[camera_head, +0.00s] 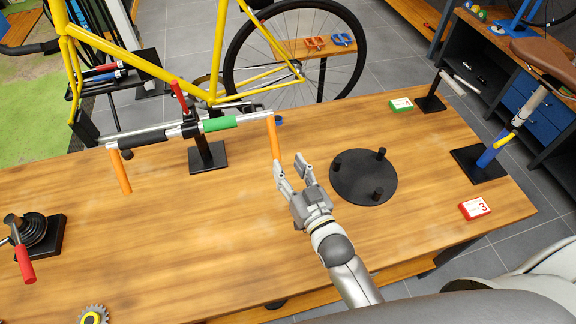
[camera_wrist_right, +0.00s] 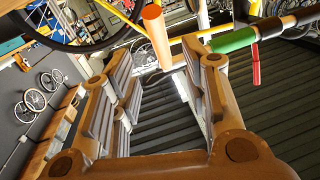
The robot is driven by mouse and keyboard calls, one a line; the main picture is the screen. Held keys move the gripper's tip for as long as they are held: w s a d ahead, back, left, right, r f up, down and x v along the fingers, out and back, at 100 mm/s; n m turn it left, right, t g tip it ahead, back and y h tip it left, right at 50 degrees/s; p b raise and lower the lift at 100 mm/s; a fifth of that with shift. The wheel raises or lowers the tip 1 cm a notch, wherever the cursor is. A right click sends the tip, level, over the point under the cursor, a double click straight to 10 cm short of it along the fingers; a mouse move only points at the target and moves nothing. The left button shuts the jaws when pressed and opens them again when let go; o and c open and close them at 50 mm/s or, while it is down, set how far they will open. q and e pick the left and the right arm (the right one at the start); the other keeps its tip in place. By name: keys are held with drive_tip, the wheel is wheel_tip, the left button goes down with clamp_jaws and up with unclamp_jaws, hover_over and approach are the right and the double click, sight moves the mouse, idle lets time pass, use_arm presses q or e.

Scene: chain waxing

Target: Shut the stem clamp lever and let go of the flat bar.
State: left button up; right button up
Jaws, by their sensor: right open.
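The flat bar (camera_head: 155,133) lies across a black stand (camera_head: 207,153) on the table, with a green sleeve (camera_head: 219,124) and orange grips (camera_head: 274,138) at both ends. The red stem clamp lever (camera_head: 179,97) sticks up from the clamp at the bar's middle. It also shows in the right wrist view (camera_wrist_right: 256,66). My right gripper (camera_head: 289,167) is open and empty, just below the bar's right orange grip. In the wrist view that orange grip (camera_wrist_right: 156,35) shows between the open fingers, beyond their tips. I cannot tell whether they touch. My left gripper is not in view.
A black round base with pegs (camera_head: 363,178) stands right of my right gripper. Red (camera_head: 474,208) and green (camera_head: 401,105) boxes and a seat post stand (camera_head: 478,163) are further right. A red-handled black device (camera_head: 38,236) is at left. The table's front middle is clear.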

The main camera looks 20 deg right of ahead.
sight(276, 147)
drive_tip(key=w, duration=0.2)
drive_tip(key=w+b, duration=0.1)
drive_tip(key=w, duration=0.1)
drive_tip(key=shift+a+f, duration=0.1)
drive_tip(key=shift+a, duration=0.3)
drive_tip(key=w, duration=0.1)
drive_tip(key=w+b, duration=0.1)
drive_tip(key=w, duration=0.1)
drive_tip(key=w+b, duration=0.1)
drive_tip(key=shift+w+a, duration=0.15)
drive_tip(key=shift+a, duration=0.15)
drive_tip(key=shift+w+b, duration=0.3)
drive_tip(key=shift+w+a, duration=0.1)
drive_tip(key=shift+w, duration=0.3)
drive_tip(key=c, duration=0.6)
clamp_jaws()
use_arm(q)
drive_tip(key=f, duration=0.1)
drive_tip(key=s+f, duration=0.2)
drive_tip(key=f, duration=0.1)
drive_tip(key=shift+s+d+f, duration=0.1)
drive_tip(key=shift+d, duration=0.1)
